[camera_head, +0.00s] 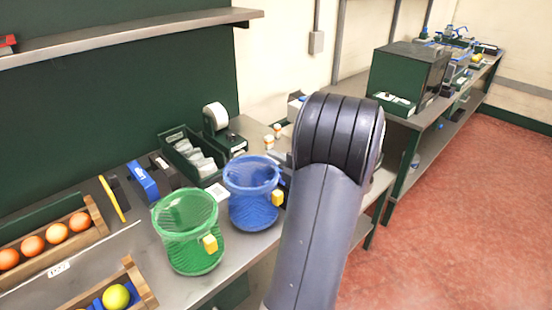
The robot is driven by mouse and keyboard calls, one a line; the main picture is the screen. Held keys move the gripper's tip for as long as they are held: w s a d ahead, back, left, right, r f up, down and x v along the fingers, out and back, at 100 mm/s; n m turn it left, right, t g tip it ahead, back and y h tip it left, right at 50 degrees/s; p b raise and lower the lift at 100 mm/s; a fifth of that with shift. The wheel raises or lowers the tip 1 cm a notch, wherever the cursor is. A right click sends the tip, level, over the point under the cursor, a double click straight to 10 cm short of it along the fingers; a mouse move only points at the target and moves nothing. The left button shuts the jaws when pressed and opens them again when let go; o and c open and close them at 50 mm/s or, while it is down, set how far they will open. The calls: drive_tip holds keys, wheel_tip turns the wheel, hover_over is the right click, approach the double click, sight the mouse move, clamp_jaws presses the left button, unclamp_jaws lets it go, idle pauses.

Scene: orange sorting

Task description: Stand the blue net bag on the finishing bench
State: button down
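The blue net bag (252,205) stands upright and open-topped on the metal bench (215,275), with a yellow tag on its right side. It looks empty, though its mesh makes this hard to tell. A green net bag (189,243) with a yellow tag stands just left of it. My arm rises in front, to the right of the blue bag, and hides part of the bench behind it. My gripper is not visible. Which surface is the finishing bench is not marked in view.
Wooden trays at left hold several oranges (57,233) and a yellow-green fruit (116,297). Behind the bags are a dark bin (180,150) and a label-roll device (222,135). A second bench (425,122) at right carries a dark green box (405,72). Red floor at right is clear.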

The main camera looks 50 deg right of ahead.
drive_tip(key=shift+f, duration=0.2)
drive_tip(key=c, duration=1.6)
unclamp_jaws()
drive_tip(key=shift+r, duration=0.1)
drive_tip(key=shift+r, duration=0.1)
drive_tip(key=shift+r+p, duration=0.2)
drive_tip(key=shift+p, duration=0.1)
drive_tip(key=s+b, duration=0.2)
drive_tip(key=s, duration=1)
drive_tip(key=shift+a+f+b, duration=0.15)
drive_tip(key=shift+a+b, duration=0.2)
drive_tip(key=shift+b, duration=0.05)
